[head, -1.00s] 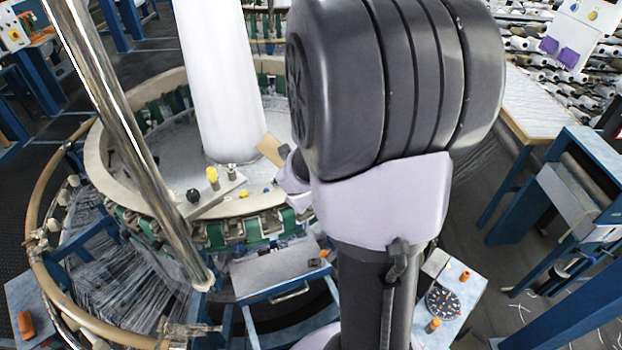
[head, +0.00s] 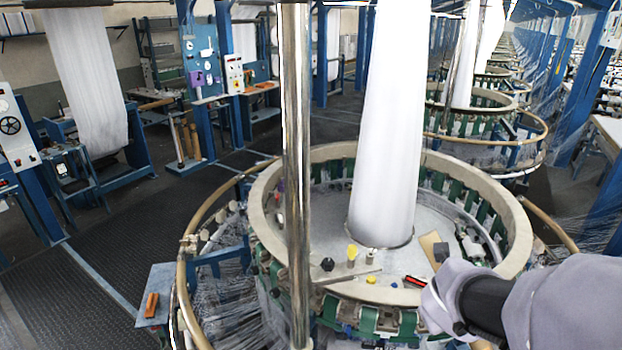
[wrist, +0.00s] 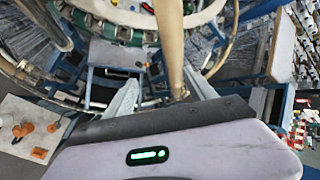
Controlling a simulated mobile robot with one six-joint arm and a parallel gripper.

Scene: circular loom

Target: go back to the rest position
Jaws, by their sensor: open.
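My gripper shows in the wrist view (wrist: 160,85), its two grey fingers spread apart with nothing held between them. A tan bar (wrist: 169,40) passes behind the gap between the fingers; how far off it is I cannot tell. In the head view my arm comes in at the lower right, in front of the circular loom's cream ring (head: 265,225). My fingers cannot be made out there.
A steel post (head: 297,150) stands in front of the ring, and a white fabric column (head: 388,130) rises from its middle. A tan outer rail (head: 185,270) runs round the loom. Small parts, including a yellow-topped one (head: 352,252), lie on the loom. Dark floor (head: 90,270) is open at left.

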